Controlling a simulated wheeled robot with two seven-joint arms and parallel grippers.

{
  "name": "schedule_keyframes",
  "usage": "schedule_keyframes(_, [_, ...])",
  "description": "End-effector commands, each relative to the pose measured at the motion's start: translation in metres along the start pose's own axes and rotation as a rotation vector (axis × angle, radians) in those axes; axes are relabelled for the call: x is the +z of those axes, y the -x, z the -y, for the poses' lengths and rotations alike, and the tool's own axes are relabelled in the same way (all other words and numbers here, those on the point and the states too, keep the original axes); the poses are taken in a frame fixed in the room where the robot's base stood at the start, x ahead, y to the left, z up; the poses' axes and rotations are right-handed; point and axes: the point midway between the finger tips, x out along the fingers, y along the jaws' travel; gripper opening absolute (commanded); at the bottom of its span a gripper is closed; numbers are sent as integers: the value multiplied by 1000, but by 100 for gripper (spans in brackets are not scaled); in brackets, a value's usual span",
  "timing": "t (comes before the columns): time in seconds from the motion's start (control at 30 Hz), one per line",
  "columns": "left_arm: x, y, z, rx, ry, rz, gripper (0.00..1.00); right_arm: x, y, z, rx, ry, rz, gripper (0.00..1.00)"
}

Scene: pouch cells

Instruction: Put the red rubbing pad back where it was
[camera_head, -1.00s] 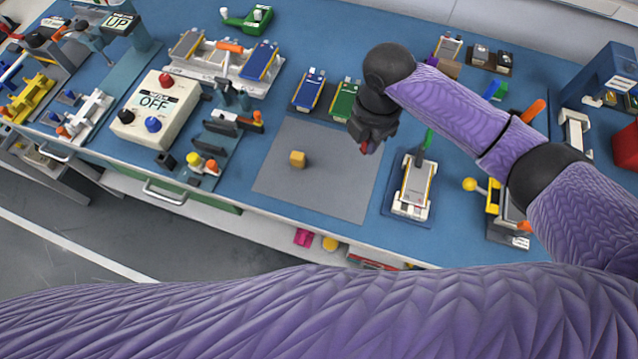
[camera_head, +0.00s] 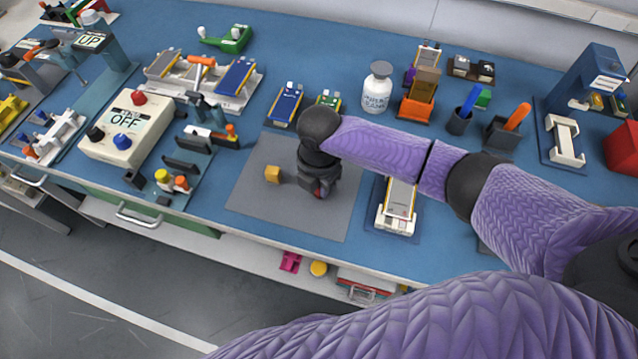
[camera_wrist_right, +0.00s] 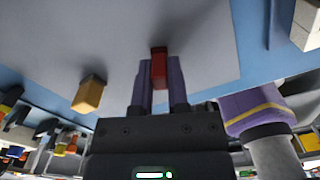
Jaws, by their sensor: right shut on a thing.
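My right gripper (camera_head: 319,193) is over the grey mat (camera_head: 250,203), to the right of its middle and pointing down. It is shut on the red rubbing pad (camera_wrist_right: 159,66), which sits between the two fingertips in the right wrist view. In the head view only a small red bit of the pad shows below the gripper. The pad is at or just above the mat; I cannot tell if it touches. A yellow-orange block (camera_head: 272,174) lies on the mat to the left of the gripper, apart from it. My left gripper is not in view.
A clamp fixture with a pouch cell (camera_head: 396,212) stands right of the mat. Blue and green cells (camera_head: 286,103) lie behind it. A white bottle (camera_head: 377,88) and an orange holder (camera_head: 418,100) stand farther back. A switch box (camera_head: 127,133) is at left.

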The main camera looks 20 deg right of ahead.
Motion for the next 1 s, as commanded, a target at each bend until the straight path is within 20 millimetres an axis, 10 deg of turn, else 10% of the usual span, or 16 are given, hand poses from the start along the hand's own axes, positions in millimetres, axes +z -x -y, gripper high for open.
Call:
schedule_keyframes(0.17, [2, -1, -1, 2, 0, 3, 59, 0, -3, 0, 0, -1, 0, 0])
schedule_keyframes(0.2, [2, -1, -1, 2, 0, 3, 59, 0, -2, 0, 1, -1, 0, 28])
schedule_keyframes(0.33, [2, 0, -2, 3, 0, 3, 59, 0, -2, 0, 1, -1, 0, 55])
schedule_keyframes(0.67, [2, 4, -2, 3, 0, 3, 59, 0, 6, 0, 2, -1, 1, 55])
schedule_keyframes(1.0, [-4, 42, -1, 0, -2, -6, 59, 1, 98, -1, 6, -1, 1, 55])
